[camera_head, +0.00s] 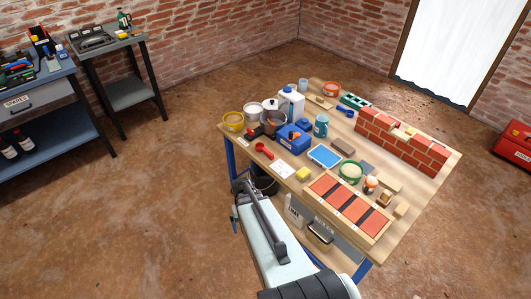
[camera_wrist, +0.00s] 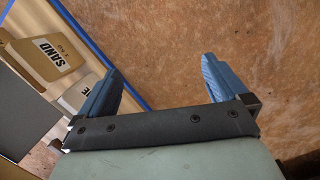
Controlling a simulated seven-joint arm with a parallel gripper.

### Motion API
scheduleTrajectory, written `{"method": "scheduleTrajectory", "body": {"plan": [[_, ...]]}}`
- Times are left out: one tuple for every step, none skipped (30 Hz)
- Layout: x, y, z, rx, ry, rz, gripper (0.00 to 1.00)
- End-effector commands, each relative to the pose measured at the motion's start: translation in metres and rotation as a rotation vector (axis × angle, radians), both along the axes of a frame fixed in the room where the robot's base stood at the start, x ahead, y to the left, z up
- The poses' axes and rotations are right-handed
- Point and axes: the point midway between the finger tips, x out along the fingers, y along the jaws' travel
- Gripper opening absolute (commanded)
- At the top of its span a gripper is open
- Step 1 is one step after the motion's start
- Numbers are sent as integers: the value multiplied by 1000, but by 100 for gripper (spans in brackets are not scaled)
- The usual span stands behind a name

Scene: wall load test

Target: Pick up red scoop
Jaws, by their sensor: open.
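The red scoop (camera_head: 264,150) lies on the wooden workbench (camera_head: 418,208) near its left front edge, with its handle and bowl both showing. My gripper (camera_head: 235,205) is off the left front side of the bench, below and to the left of the scoop and apart from it. In the wrist view my gripper (camera_wrist: 160,80) has its two blue fingers spread wide with nothing between them. The scoop is not in the wrist view.
Close around the scoop are a blue box (camera_head: 291,143), a white paper (camera_head: 281,168), a yellow sponge (camera_head: 303,174) and a metal pot (camera_head: 273,112). A sand bag (camera_wrist: 47,57) shows under the bench. The floor left of the bench is clear.

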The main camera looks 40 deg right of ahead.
Motion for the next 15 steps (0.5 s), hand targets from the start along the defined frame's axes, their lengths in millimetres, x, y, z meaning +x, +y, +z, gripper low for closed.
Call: {"method": "scheduleTrajectory", "body": {"plan": [[16,-18,9,-12,-26,-20,100],[23,-27,15,-18,-40,-31,100],[32,-39,23,-26,-56,-45,100],[39,-48,29,-33,-70,-54,100],[45,-57,35,-39,-81,-65,100],[53,-69,44,-48,-97,-78,100],[59,-78,50,-54,-110,-87,100],[65,-88,57,-60,-121,-97,100],[73,-100,66,-69,-136,-110,100],[79,-109,74,-76,-147,-120,100],[84,-119,81,-82,-157,-132,100],[91,-132,91,-91,-172,-147,100],[97,-141,99,-98,-182,-159,100],[102,-151,107,-104,-192,-171,100],[108,-163,118,-113,-205,-189,100]]}}
